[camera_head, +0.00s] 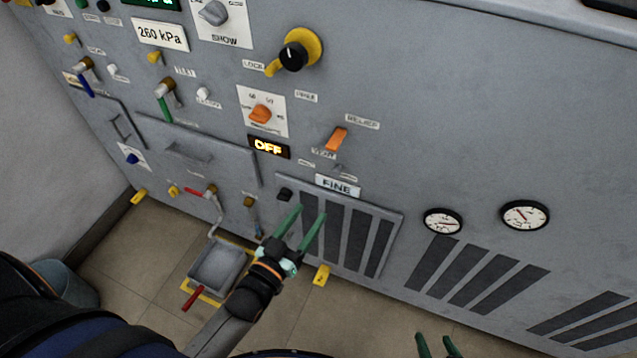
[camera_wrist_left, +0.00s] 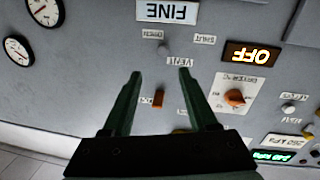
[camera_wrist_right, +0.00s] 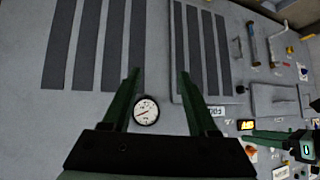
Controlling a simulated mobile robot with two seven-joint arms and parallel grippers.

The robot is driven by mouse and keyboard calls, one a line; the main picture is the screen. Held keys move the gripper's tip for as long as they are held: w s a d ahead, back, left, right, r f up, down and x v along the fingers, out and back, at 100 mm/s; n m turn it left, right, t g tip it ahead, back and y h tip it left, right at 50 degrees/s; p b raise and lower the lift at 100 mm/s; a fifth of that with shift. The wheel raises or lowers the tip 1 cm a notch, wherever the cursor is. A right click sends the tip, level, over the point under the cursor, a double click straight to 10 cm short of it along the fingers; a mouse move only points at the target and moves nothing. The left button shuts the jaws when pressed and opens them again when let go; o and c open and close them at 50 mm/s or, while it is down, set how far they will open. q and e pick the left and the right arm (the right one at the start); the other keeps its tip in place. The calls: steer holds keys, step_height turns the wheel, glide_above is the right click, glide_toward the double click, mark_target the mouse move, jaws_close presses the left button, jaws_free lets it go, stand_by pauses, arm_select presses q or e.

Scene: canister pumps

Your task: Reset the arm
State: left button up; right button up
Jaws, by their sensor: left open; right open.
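My left gripper (camera_head: 310,211) is open and empty, its green fingers in front of the slatted vent under the FINE sign (camera_head: 338,186). In the left wrist view the left gripper (camera_wrist_left: 160,72) faces the panel, with an orange lever (camera_wrist_left: 158,98) seen between its fingers, apart from them. My right gripper (camera_head: 434,338) is open at the bottom edge of the head view, only its fingertips showing. In the right wrist view the right gripper (camera_wrist_right: 159,72) is empty, with a round gauge (camera_wrist_right: 146,110) seen between its fingers.
The grey panel carries a black-and-yellow knob (camera_head: 294,54), an orange dial (camera_head: 261,113), an OFF display (camera_head: 269,147) and an orange lever (camera_head: 336,138). Two gauges (camera_head: 443,222) sit at right. A grey tray (camera_head: 218,268) stands on the floor left of my left gripper.

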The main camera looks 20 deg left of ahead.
arm_select(q)
steer(key=s+f+m+g+p, duration=0.2)
steer(key=s+g+p, duration=0.6)
steer(key=s, duration=0.5)
steer(key=shift+d+f+g+p, duration=0.35)
steer(key=shift+f+g+p, duration=0.05)
steer(key=shift+f+p, duration=0.1)
arm_select(e)
step_height(320, 180, up, 7)
steer(key=s+d, duration=0.1)
steer(key=d, duration=0.1)
steer(key=shift+s+h, duration=0.15)
steer(key=shift+h, duration=0.25)
arm_select(q)
steer(key=shift+s, duration=0.1)
arm_select(e)
steer(key=shift+a+r, duration=0.1)
steer(key=shift+r, duration=0.1)
stand_by(1.1)
arm_select(q)
steer(key=shift+c, duration=0.7)
arm_select(e)
steer(key=shift+c, duration=0.7)
arm_select(q)
steer(key=shift+a, duration=0.15)
arm_select(e)
steer(key=shift+w+a, duration=0.15)
steer(key=shift+w, duration=0.05)
